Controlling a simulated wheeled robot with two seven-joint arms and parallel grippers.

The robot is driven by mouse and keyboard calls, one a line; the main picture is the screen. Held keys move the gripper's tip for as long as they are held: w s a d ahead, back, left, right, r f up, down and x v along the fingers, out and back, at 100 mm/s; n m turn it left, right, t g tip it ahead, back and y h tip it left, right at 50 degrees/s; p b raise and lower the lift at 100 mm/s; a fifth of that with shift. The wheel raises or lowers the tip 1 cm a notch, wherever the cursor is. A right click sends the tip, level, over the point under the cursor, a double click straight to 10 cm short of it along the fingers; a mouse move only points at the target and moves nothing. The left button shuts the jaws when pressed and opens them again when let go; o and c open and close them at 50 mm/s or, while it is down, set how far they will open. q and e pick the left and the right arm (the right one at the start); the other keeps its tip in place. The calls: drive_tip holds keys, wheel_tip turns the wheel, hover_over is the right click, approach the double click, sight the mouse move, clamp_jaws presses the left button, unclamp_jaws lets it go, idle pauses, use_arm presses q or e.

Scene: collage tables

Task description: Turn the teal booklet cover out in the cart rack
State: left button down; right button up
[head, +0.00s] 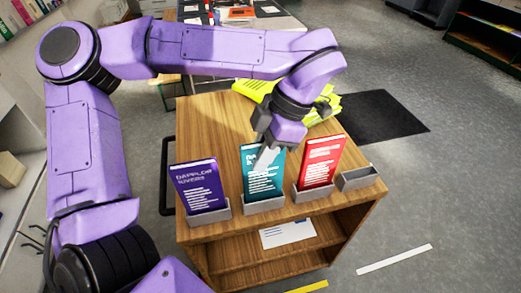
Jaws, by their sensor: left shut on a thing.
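My right gripper is not in view.
A purple booklet (199,187) stands left in its holder, a red booklet (319,163) right. An empty grey holder (359,178) sits at the right end. Yellow-green items (323,107) lie behind my gripper. A white sheet (288,233) lies on the shelf below.

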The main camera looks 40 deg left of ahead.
use_arm(q)
drive_tip(key=shift+f+b, duration=0.4)
drive_tip(key=shift+f, duration=0.4)
drive_tip(key=c, duration=1)
unclamp_jaws()
drive_tip(key=shift+o, duration=0.2)
drive_tip(key=p+v, duration=0.2)
drive_tip(key=v, duration=0.8)
drive_tip(key=shift+w+d+r, duration=0.1)
drive_tip(key=shift+w+r, duration=0.05)
drive_tip(key=shift+r, duration=0.15)
